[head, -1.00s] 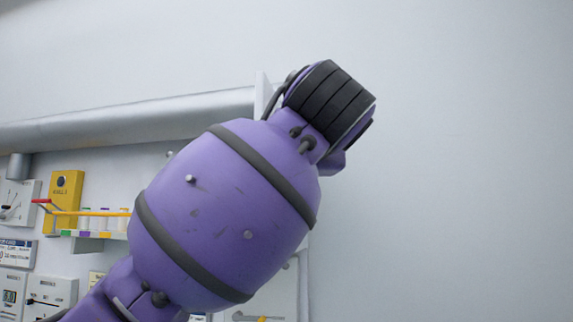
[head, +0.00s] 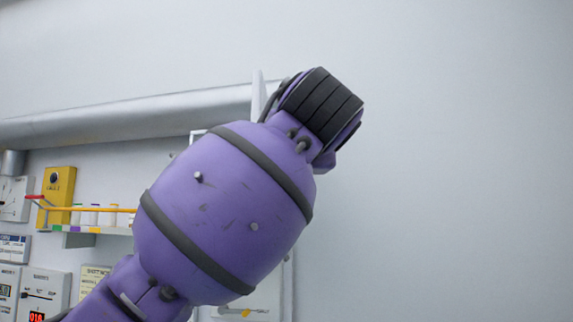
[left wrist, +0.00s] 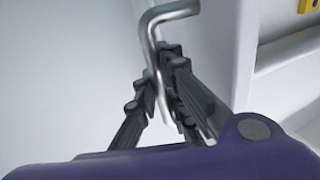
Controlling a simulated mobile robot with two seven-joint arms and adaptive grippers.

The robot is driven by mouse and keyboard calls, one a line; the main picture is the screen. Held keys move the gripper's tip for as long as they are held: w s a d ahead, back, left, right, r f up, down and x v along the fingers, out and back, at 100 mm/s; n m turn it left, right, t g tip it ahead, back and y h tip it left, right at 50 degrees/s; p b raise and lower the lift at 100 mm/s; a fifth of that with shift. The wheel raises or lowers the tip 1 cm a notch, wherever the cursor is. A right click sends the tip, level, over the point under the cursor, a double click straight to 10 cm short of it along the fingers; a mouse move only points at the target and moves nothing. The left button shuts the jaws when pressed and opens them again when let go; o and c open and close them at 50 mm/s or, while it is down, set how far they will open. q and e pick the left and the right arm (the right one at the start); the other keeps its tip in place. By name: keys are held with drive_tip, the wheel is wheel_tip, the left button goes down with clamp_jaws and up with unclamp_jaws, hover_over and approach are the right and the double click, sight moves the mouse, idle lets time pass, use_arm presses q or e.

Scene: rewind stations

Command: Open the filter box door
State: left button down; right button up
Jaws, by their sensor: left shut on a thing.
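My left gripper (left wrist: 168,82) is shut on a bent metal handle (left wrist: 152,35) in the left wrist view. The bar runs down between the fingers and bends to the right at its top. Pale, flat white panels lie behind it; I cannot tell which is the filter box door. In the head view my purple left arm covers most of the box. A thin upright white panel edge (head: 258,95) shows above the arm, and a lower white part (head: 268,298) shows below it. My right gripper is not in view.
A grey pipe (head: 110,122) runs along the wall at the left. Below it are a yellow box (head: 58,190), a shelf with small bottles (head: 95,238) and several wall gauges and panels. The wall to the right is bare.

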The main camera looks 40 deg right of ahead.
use_arm(q)
drive_tip(key=c, duration=2.3)
unclamp_jaws()
drive_tip(key=shift+s+d+f, duration=0.15)
drive_tip(key=shift+f, duration=0.1)
drive_tip(key=o, duration=0.5)
drive_tip(key=shift+s+a+r, duration=0.2)
drive_tip(key=shift+s+r, duration=0.05)
drive_tip(key=shift+s, duration=0.05)
drive_tip(key=shift+w, duration=0.2)
drive_tip(key=shift+s, duration=0.1)
drive_tip(key=v, duration=1.2)
